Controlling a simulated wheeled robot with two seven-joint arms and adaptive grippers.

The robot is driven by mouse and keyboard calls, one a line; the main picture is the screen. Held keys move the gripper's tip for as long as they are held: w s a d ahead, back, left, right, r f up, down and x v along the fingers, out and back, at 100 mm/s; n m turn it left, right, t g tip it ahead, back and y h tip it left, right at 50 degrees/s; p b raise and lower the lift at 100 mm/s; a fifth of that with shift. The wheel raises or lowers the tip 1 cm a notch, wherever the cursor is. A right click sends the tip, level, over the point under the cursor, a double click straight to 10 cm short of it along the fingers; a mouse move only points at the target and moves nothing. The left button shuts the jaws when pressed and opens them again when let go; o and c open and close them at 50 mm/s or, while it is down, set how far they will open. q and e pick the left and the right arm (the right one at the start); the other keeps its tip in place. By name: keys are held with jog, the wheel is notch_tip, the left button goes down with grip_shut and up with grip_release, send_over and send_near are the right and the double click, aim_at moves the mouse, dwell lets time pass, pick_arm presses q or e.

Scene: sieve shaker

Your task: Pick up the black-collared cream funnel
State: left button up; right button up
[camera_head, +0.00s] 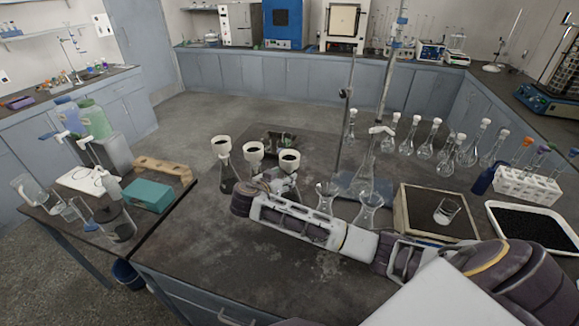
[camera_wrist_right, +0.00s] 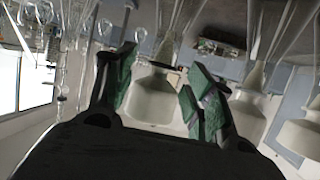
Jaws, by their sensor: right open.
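Three cream funnels with dark tops stand on glass flasks in the head view: the left (camera_head: 221,146), the middle (camera_head: 253,149) and the right one (camera_head: 288,159). My right gripper (camera_head: 283,185) is low beside the right flask, partly hidden by my own wrist. In the right wrist view, which looks upside down, its green-padded fingers (camera_wrist_right: 158,92) are open on either side of one cream funnel (camera_wrist_right: 152,98). Whether a pad touches it I cannot tell. Two more funnels show beyond the right finger (camera_wrist_right: 247,112) (camera_wrist_right: 306,132). My left gripper is not in view.
Two clear glass vessels (camera_head: 369,212) stand close behind my right forearm. A metal stand (camera_head: 346,120) rises behind the funnels. A wooden-framed tray (camera_head: 404,215) with a beaker lies right. The dark bench front left is bare.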

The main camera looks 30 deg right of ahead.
aim_at(287, 176)
jog(key=shift+w+d+f, duration=0.1)
jog(key=shift+w+d, duration=0.05)
jog(key=shift+d, duration=0.15)
jog(key=shift+w+p+x, duration=0.2)
jog(key=shift+p+x, duration=0.3)
jog(key=shift+x, duration=1)
jog(key=shift+w+d+f, duration=0.45)
jog(key=shift+d+f, duration=0.2)
jog(key=shift+f, duration=0.05)
jog(key=c, duration=1)
jog(key=shift+o, duration=0.2)
jog(key=shift+r, duration=0.15)
